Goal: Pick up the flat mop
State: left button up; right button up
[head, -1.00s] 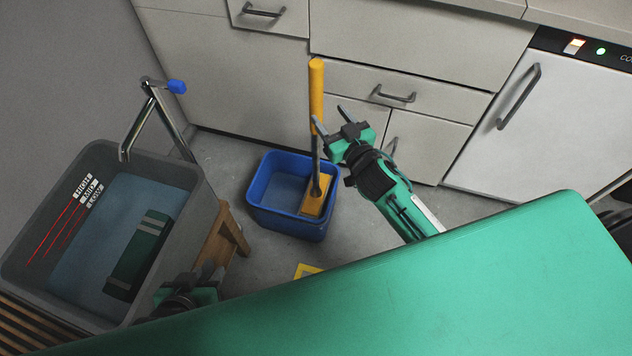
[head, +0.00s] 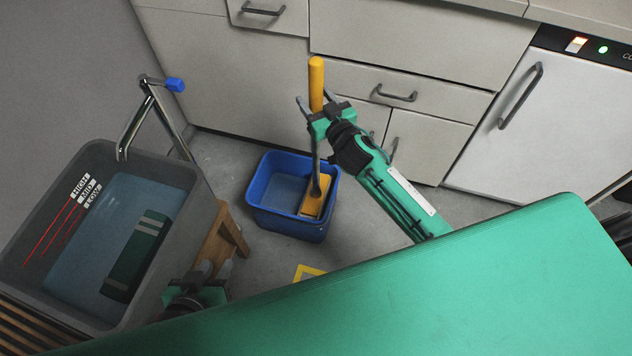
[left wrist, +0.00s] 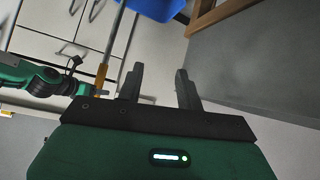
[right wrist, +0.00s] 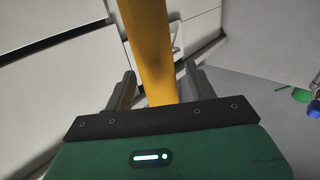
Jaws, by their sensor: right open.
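The flat mop stands in a blue bucket (head: 270,222) on the floor. Its yellow handle (head: 316,78) points up, its shaft is grey, and its yellow head (head: 312,204) rests inside the bucket. My right gripper (head: 315,101) is open, with its fingers on either side of the handle. In the right wrist view the handle (right wrist: 148,40) passes between the open fingers (right wrist: 158,90), with a gap at each side. My left gripper (head: 217,270) is low by the green surface, away from the mop. Its fingers (left wrist: 162,85) are apart and empty in the left wrist view.
A grey tub (head: 190,225) with water and a dark green striped shape stands at left, with a metal faucet (head: 140,120). Cabinets (head: 430,40) line the back. A green surface (head: 450,280) fills the front.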

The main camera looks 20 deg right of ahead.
jog(key=shift+c, duration=0.5)
jog(key=c, duration=0.9)
jog(key=shift+c, duration=0.2)
jog(key=shift+r, duration=0.2)
